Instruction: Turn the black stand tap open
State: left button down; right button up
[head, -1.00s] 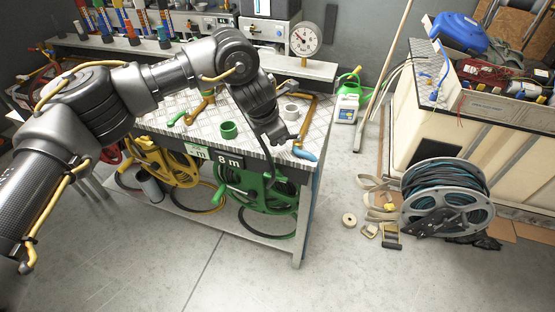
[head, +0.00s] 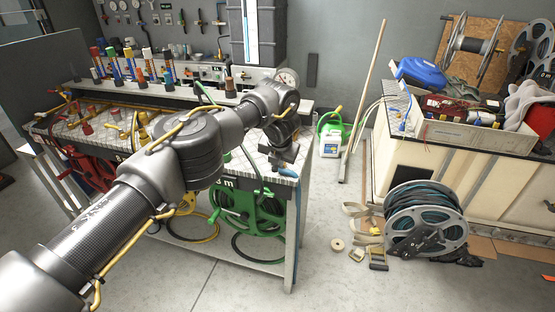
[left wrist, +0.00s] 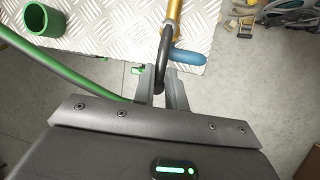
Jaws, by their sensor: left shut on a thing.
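My left gripper (head: 285,156) is at the front right corner of the bench, pointing down. In the left wrist view its two fingers (left wrist: 162,88) are shut on a black curved bar (left wrist: 160,62). This bar bends down from the end of a brass-coloured pipe (left wrist: 174,18); I cannot tell whether it is the stand tap's lever or its spout. A blue grip (left wrist: 188,56) sticks out to the right beside the fingers, and it shows under the gripper in the head view (head: 288,172). The arm hides most of the tap in the head view. My right gripper is not in view.
A green hose (left wrist: 70,72) runs in from the left to the fingers, near a green cup (left wrist: 44,19). A green reel (head: 255,210) hangs under the bench. The floor in front is clear.

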pick_arm(q)
jog(key=shift+s+f+n, duration=0.25)
jog(key=shift+f+n, duration=0.05)
jog(key=shift+f, duration=0.05)
jog(key=shift+d, duration=0.1)
jog(key=c, duration=1.4)
grip_release()
jog(key=shift+r, duration=0.1)
jog(key=shift+c, duration=0.2)
jog(key=shift+w+r, duration=0.1)
jog(key=v, duration=1)
jog(key=shift+s+d+r, duration=0.2)
jog(key=shift+r, duration=0.1)
